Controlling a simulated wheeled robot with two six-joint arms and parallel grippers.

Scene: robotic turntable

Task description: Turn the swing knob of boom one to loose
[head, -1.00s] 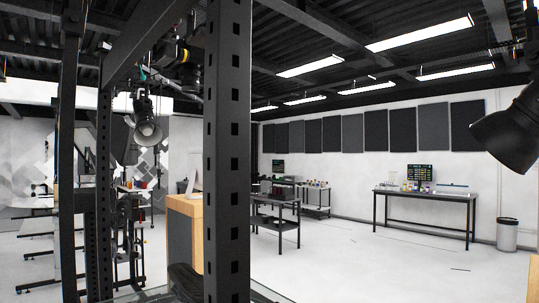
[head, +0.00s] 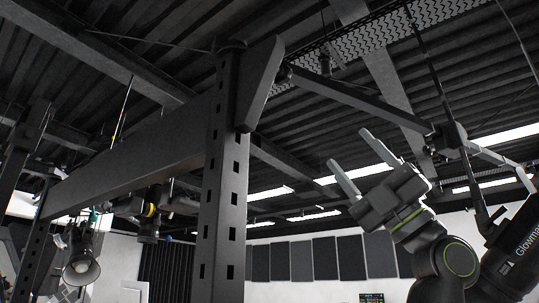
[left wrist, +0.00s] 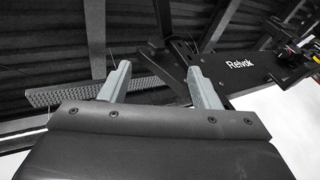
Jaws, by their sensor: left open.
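In the head view, a dark boom (head: 365,102) runs from a pivot by the top of the black perforated post (head: 222,190) to a joint (head: 452,138) at the right. A small dark round part (head: 284,73) sits at the post-end pivot; I cannot tell whether it is the swing knob, nor how it is set. My left gripper (head: 352,149) is open and empty, pointing up and left below the boom, apparently apart from it. In the left wrist view, its two grey fingers (left wrist: 160,72) stand apart with nothing between them. My right gripper is out of view.
A black lamp (head: 512,250) hangs at the right, close beside my arm in the picture. A heavy beam (head: 130,150) runs left from the post, with another lamp (head: 82,268) at lower left. A black panel marked Relvok (left wrist: 245,63) is at right in the wrist view.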

